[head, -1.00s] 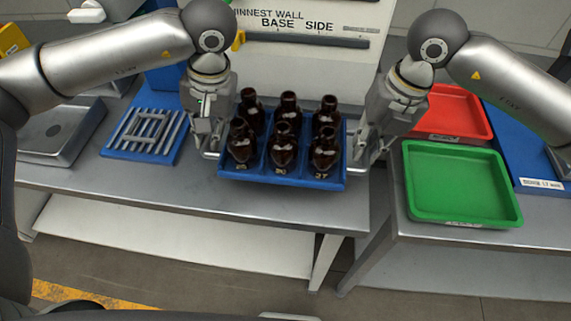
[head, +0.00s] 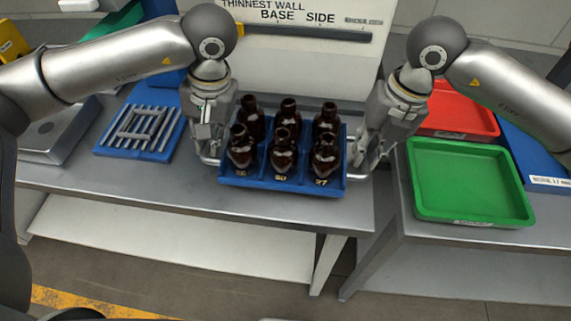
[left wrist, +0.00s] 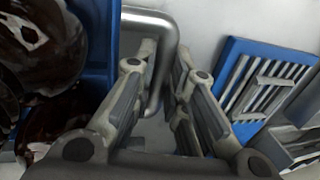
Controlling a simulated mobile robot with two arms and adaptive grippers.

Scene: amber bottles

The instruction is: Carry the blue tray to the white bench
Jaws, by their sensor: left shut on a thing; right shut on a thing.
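The blue tray (head: 270,183) holds several dark amber bottles (head: 282,150) standing upright in its compartments. It is level, at the grey metal table near its front edge; I cannot tell whether its base touches the top. My left gripper (head: 211,150) is shut on the tray's left metal handle (head: 208,161). In the left wrist view the handle (left wrist: 160,70) runs between the fingers (left wrist: 155,110), beside the tray's blue wall (left wrist: 100,60). My right gripper (head: 361,157) is shut at the tray's right handle, mostly hidden by the fingers. I cannot make out a white bench for certain.
A blue rack with grey bars (head: 140,133) lies left of the tray. A green tray (head: 470,180) and a red tray (head: 458,110) sit on a separate table at right. A white panel (head: 300,75) stands behind. Open floor (head: 190,288) shows in front.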

